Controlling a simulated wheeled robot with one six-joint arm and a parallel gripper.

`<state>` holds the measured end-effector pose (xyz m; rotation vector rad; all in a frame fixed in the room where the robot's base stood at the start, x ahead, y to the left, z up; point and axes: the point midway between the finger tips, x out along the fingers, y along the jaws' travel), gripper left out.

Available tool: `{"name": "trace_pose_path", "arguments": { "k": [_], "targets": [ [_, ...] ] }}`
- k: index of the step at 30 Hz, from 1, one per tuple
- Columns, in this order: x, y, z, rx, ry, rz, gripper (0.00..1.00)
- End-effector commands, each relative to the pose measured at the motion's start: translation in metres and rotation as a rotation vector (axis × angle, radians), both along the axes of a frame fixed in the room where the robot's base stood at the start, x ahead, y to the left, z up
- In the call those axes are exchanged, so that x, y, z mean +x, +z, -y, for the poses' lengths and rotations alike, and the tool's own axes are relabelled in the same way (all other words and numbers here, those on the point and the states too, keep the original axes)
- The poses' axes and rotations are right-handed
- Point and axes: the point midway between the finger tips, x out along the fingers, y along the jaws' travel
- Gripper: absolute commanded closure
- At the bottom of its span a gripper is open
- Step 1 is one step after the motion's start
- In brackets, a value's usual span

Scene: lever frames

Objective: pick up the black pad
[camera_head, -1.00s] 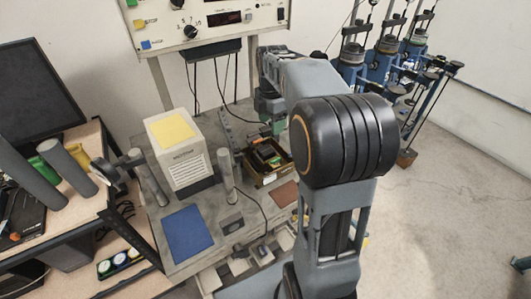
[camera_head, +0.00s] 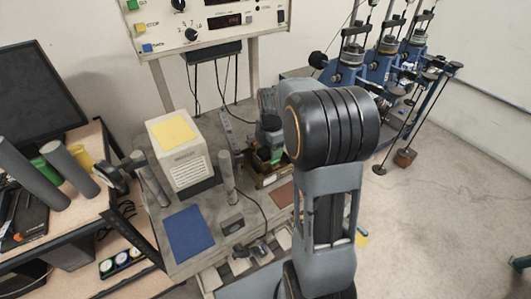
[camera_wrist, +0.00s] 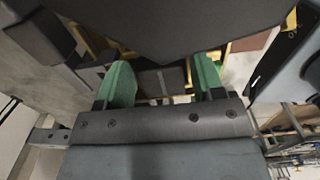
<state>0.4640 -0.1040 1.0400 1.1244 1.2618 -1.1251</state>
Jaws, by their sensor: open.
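My gripper (camera_head: 269,150) points down over a small wooden tray (camera_head: 268,181) on the grey bench, left of my arm. In the wrist view, the two green fingers of my gripper (camera_wrist: 163,68) are spread apart. A dark, flat-faced block (camera_wrist: 163,82) shows between them, apparently inside the tray; it may be the black pad, but I cannot tell for sure. No grip on it is visible. The large dark shape at the top of the wrist view hides much of the tray.
A blue pad (camera_head: 190,233) lies on the bench. A pale box with a yellow top (camera_head: 173,131) stands behind it. A grey upright post (camera_head: 228,172) rises left of the tray. A reddish-brown pad (camera_head: 284,195) lies at the tray's right front. A control panel (camera_head: 215,22) stands behind.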

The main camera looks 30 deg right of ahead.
Motion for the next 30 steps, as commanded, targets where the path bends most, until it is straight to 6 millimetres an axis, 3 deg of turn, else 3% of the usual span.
{"name": "trace_pose_path", "arguments": {
  "k": [6,21,30],
  "targets": [
    [0.0001,-0.0002,0.0001,0.0,0.0,0.001,0.4],
    [0.0002,0.0003,0.0001,0.0,0.0,0.001,0.88],
    [0.0006,0.003,0.0001,-0.001,0.0,0.003,0.88]
  ]
}}
